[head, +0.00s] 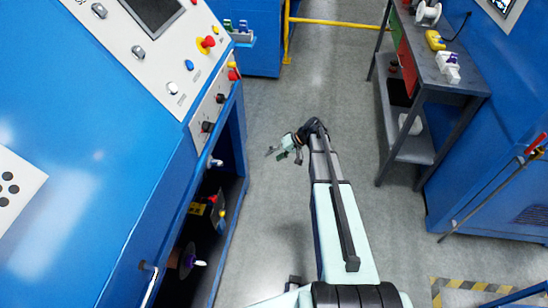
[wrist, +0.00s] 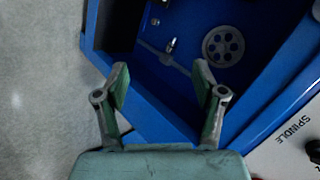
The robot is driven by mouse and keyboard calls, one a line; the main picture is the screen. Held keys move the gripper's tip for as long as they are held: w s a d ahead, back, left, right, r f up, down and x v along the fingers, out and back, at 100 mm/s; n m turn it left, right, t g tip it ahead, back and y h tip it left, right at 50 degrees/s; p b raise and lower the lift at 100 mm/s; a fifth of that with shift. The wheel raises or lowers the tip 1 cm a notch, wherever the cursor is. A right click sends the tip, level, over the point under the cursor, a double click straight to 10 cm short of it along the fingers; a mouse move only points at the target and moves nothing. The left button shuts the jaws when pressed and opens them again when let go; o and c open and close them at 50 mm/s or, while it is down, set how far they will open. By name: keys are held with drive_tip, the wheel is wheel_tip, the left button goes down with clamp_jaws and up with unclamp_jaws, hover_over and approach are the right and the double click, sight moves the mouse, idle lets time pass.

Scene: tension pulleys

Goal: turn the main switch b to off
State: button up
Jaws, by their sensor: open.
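My gripper (head: 276,150) is at the end of my outstretched arm, over the aisle floor to the right of the blue machine on the left. In the wrist view my gripper (wrist: 162,78) has its two fingers spread apart with nothing between them. The machine's narrow side panel carries a black knob (head: 207,127) and another black knob (head: 221,98) above it; my gripper is well apart from both. In the wrist view a black knob (wrist: 314,150) is cut by the right edge, beside the label SPINDLE. I cannot read which one is main switch b.
The blue machine (head: 85,120) has an open lower bay. Its sloped white panel (head: 140,38) holds several knobs and a red emergency button (head: 208,41). A dark workbench (head: 440,80) stands right of the aisle. A yellow rail (head: 330,21) crosses behind. The floor between is clear.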

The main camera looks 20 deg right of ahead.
drive_tip(key=shift+s+a+f, duration=0.1)
drive_tip(key=shift+s+f, duration=0.15)
drive_tip(key=shift+s, duration=0.1)
drive_tip(key=c, duration=0.4)
drive_tip(key=shift+w, duration=0.1)
drive_tip(key=c, duration=0.5)
drive_tip(key=shift+w+r+b, duration=0.25)
drive_tip(key=shift+b, duration=0.05)
clamp_jaws()
drive_tip(key=m+t+y+b, duration=0.3)
drive_tip(key=t+y, duration=0.2)
drive_tip(key=t, duration=0.7)
approach(234, 73)
drive_tip(key=d+r, duration=0.5)
drive_tip(key=r, duration=0.1)
drive_tip(key=f+p+x, duration=0.1)
drive_tip(key=p+x, duration=0.3)
drive_tip(key=x, duration=0.6)
drive_tip(key=shift+s+a+f+p, duration=0.45)
drive_tip(key=shift+s+f+p, duration=0.05)
drive_tip(key=shift+s+p, duration=0.15)
drive_tip(key=shift+s+a+f+p, duration=0.45)
drive_tip(key=shift+s+f+p, duration=0.05)
drive_tip(key=shift+s+p, duration=0.1)
